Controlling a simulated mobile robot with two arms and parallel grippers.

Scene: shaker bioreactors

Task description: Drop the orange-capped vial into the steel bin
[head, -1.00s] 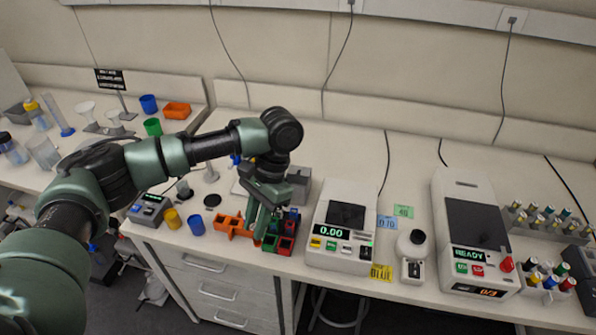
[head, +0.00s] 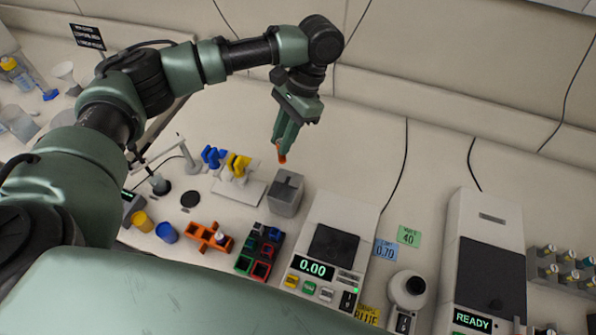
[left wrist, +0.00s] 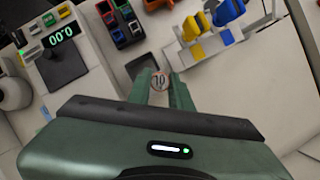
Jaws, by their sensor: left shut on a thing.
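My left gripper (head: 283,148) points down in the head view and is shut on the orange-capped vial (head: 282,157). Only a bit of orange shows below its fingertips. In the left wrist view the vial (left wrist: 158,80) shows end-on as a small round disc between the fingers (left wrist: 160,88). The steel bin (head: 286,194) is a grey open box on the bench, left of the balance. In the head picture the vial is above the bin's far edge, apart from it. In the left wrist view the bin (left wrist: 137,65) is partly hidden behind the vial. My right gripper is not in view.
The balance (head: 335,245) stands right of the bin. A stand with blue and yellow clips (head: 238,187) is on its left. An orange rack (head: 207,238) and a dark rack with coloured squares (head: 260,250) lie in front. The bench behind the bin is clear.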

